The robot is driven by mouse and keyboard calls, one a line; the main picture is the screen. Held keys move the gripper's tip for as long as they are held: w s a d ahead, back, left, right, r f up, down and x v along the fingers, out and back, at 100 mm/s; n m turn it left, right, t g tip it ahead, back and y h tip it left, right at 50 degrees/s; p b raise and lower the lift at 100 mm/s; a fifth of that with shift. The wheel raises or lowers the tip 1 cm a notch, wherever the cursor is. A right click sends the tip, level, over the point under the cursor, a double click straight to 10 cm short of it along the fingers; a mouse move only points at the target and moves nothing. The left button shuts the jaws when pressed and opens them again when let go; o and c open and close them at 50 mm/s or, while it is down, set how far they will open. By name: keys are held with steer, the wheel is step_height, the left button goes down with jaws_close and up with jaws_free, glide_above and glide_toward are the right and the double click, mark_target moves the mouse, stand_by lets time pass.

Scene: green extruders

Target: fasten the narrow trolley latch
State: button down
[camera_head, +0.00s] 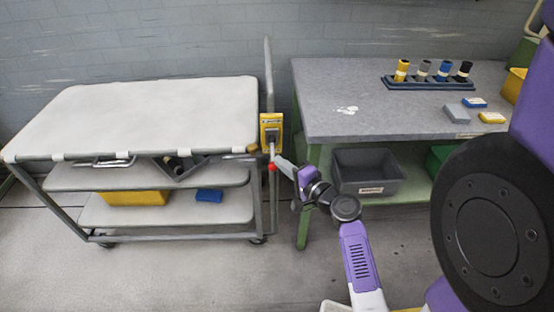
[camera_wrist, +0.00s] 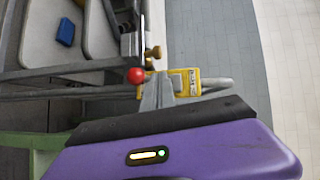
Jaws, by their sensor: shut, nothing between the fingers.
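The trolley (camera_head: 160,105) stands at the left with a grey top and lower shelves. A yellow latch plate (camera_head: 271,122) sits at its right end by an upright post; it also shows in the wrist view (camera_wrist: 188,78). A red ball knob (camera_head: 271,168) is just below the plate, and appears left of the fingers in the wrist view (camera_wrist: 136,75). A brass-coloured knob (camera_wrist: 153,52) lies beyond the fingers. My gripper (camera_head: 277,160) is shut and empty, its fingertips close beside the red knob. I cannot tell whether they touch it. The fingers partly hide the latch.
A grey workbench (camera_head: 350,115) stands to the right, with a rack of coloured cylinders (camera_head: 428,83) on top and a dark grey bin (camera_head: 367,172) on its lower shelf. A yellow bin (camera_head: 135,198) and blue block (camera_head: 209,195) lie on the trolley's bottom shelf. Floor in front is clear.

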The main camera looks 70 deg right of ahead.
steer(key=r+x, duration=0.1)
steer(key=x, duration=0.7)
steer(key=shift+w+f+p, duration=0.25)
steer(key=shift+f+p, duration=0.15)
steer(key=shift+f, duration=0.15)
steer(key=shift+w+a, duration=0.35)
steer(key=shift+w, duration=0.5)
steer(key=shift+w+a, duration=0.35)
steer(key=shift+w, duration=0.55)
steer(key=shift+w+a, duration=0.4)
steer(key=shift+w, duration=0.45)
steer(key=shift+r, duration=0.1)
steer(key=shift+a, duration=0.1)
